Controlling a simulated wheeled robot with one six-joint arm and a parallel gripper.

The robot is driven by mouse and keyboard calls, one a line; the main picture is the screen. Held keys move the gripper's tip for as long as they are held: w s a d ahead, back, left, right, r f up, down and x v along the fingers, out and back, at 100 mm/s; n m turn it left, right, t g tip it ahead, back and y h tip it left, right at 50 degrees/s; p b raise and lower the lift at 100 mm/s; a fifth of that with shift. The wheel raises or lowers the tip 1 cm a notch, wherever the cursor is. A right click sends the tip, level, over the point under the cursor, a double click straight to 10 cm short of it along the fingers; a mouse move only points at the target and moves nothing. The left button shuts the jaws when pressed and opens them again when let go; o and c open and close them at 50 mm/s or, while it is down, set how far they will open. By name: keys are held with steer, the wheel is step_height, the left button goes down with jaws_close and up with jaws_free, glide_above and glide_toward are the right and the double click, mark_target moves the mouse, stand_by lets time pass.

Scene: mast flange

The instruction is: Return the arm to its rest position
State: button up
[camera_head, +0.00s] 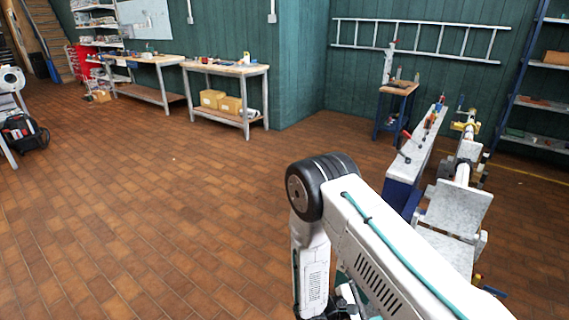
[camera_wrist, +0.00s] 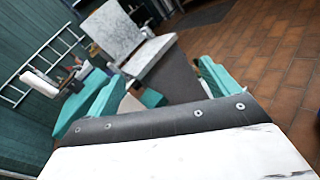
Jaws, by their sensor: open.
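My arm reaches into the head view from the bottom right, bends at a black-capped joint and drops toward the bottom edge. The arm's link hides most of its far end there. In the wrist view my gripper (camera_wrist: 155,92) shows two teal fingers standing wide apart, beyond a dark band and a white marbled housing. I see nothing clearly held between them. Past the fingers, a grey machine with pale marbled plates (camera_wrist: 115,32) stands in the background, apart from them as far as I can tell. It also shows in the head view (camera_head: 462,205), right of my arm.
A narrow bench (camera_head: 421,142) with hand tools stands beside the machine. A small stand (camera_head: 396,90) is behind it, below a ladder (camera_head: 420,40) on the green wall. Workbenches (camera_head: 225,70) line the back left. The brick-tiled floor (camera_head: 150,210) left of my arm is clear.

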steer(key=s+r+m+g+y, duration=0.1)
steer(key=s+r+m+y, duration=0.4)
steer(key=r, duration=0.9)
steer(key=s+r+m+g+y, duration=0.1)
steer(key=s+r+m+y, duration=0.5)
steer(key=s+r, duration=0.5)
steer(key=s+r+m+g+y, duration=0.1)
steer(key=s+r+m+y, duration=0.4)
steer(key=r, duration=1.3)
steer(key=s, duration=0.3)
steer(key=shift+s+r+m+y, duration=0.25)
steer(key=shift+r+m+y, duration=0.05)
steer(key=shift+r+m, duration=0.1)
